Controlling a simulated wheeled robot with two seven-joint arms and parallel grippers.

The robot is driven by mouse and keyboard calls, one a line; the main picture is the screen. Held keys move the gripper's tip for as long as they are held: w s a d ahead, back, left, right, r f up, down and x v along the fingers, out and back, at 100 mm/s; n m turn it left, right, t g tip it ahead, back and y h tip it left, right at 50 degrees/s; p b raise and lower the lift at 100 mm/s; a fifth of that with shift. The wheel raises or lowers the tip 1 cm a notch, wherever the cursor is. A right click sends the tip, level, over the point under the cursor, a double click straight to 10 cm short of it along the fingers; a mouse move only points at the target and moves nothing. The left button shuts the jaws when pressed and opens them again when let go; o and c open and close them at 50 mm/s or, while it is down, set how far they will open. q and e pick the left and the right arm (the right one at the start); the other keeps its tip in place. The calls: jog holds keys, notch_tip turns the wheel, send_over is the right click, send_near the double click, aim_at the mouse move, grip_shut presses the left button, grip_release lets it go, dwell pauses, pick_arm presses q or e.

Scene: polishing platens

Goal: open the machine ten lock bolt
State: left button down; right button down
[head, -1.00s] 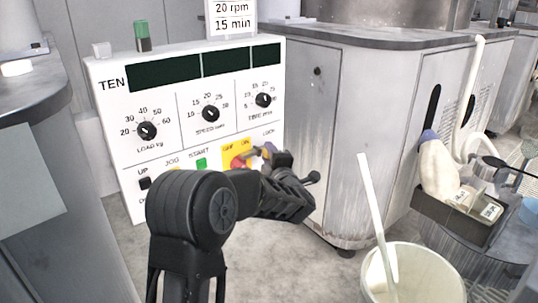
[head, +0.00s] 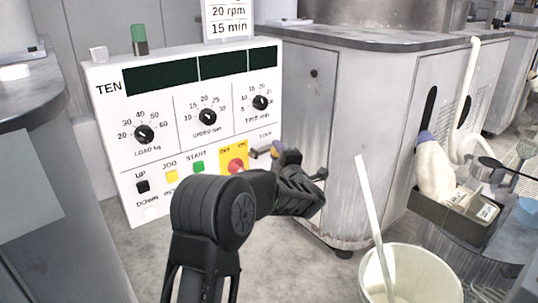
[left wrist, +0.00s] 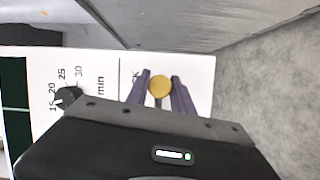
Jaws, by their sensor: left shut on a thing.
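The white control panel marked TEN (head: 105,120) stands at the left of the head view. Its lock bolt (head: 276,148), with a round brass-yellow knob, is at the panel's right end beside the LOCK label. In the left wrist view the knob (left wrist: 160,87) sits between the two purple-grey fingers. My left gripper (head: 281,153) is shut on the knob; in the left wrist view its fingertips (left wrist: 160,82) flank it. The gripper partly hides the bolt, so I cannot tell how far it is drawn. My right gripper is not in view.
A red button on a yellow plate (head: 235,165) is just left of the bolt. A grey cabinet (head: 345,140) stands close on the right. A white bucket (head: 425,262) with a stick is at the front right. A dark tray (head: 450,218) with a bottle lies beyond.

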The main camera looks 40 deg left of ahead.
pick_arm(q)
jog(key=shift+w+r, duration=0.1)
jog(key=shift+w, duration=0.05)
jog(key=c, duration=1.1)
grip_release()
jog(key=shift+d, duration=0.1)
jog(key=p+v, duration=0.2)
jog(key=v, duration=0.5)
jog(key=shift+d, duration=0.3)
